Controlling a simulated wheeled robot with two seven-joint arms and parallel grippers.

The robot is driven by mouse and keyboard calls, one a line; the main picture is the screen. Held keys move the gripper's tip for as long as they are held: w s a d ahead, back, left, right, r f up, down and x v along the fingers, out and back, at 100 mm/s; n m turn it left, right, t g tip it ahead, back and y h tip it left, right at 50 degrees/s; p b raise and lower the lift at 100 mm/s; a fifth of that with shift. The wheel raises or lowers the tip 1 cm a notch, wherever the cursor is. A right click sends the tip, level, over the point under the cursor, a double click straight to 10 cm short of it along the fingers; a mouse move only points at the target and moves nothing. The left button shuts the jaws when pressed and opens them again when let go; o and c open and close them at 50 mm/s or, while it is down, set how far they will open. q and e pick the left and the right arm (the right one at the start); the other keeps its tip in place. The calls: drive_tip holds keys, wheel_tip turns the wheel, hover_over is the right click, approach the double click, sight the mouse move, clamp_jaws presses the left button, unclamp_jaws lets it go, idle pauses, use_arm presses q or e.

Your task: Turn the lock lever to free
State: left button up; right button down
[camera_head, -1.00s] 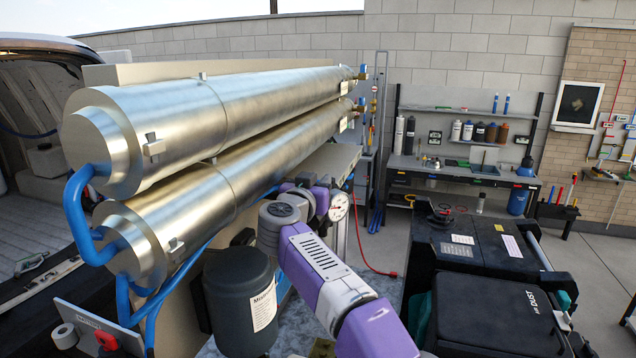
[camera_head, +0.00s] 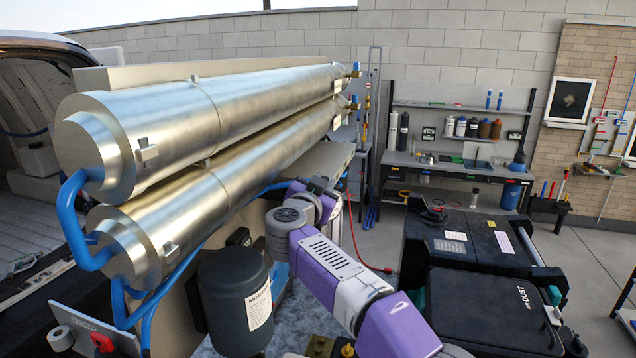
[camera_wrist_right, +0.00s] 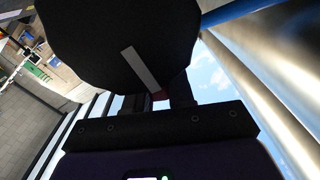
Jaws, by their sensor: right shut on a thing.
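A large black rounded body (camera_wrist_right: 110,35) with a pale grey stripe (camera_wrist_right: 140,69) fills the view just beyond the fingers. I cannot tell how the lever is turned. In the head view my purple and white right arm (camera_head: 335,275) reaches in from the lower right, and its gripper is out of sight. My left gripper is not in view.
Two long steel membrane tubes (camera_head: 235,110) with blue hoses (camera_head: 75,225) lie at the left. A dark canister (camera_head: 232,300) stands beside my arm. A panel with a red knob (camera_head: 102,342) is at the lower left. Black cases (camera_head: 470,240) stand at the right, with a workbench (camera_head: 450,170) behind.

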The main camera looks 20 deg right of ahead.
drive_tip(key=c, duration=1)
unclamp_jaws()
drive_tip(key=shift+s, duration=0.1)
drive_tip(key=shift+c, duration=0.2)
drive_tip(key=shift+a, duration=0.1)
drive_tip(key=shift+s+a, duration=0.15)
drive_tip(key=shift+s, duration=0.15)
drive_tip(key=b+v, duration=0.2)
drive_tip(key=v, duration=0.5)
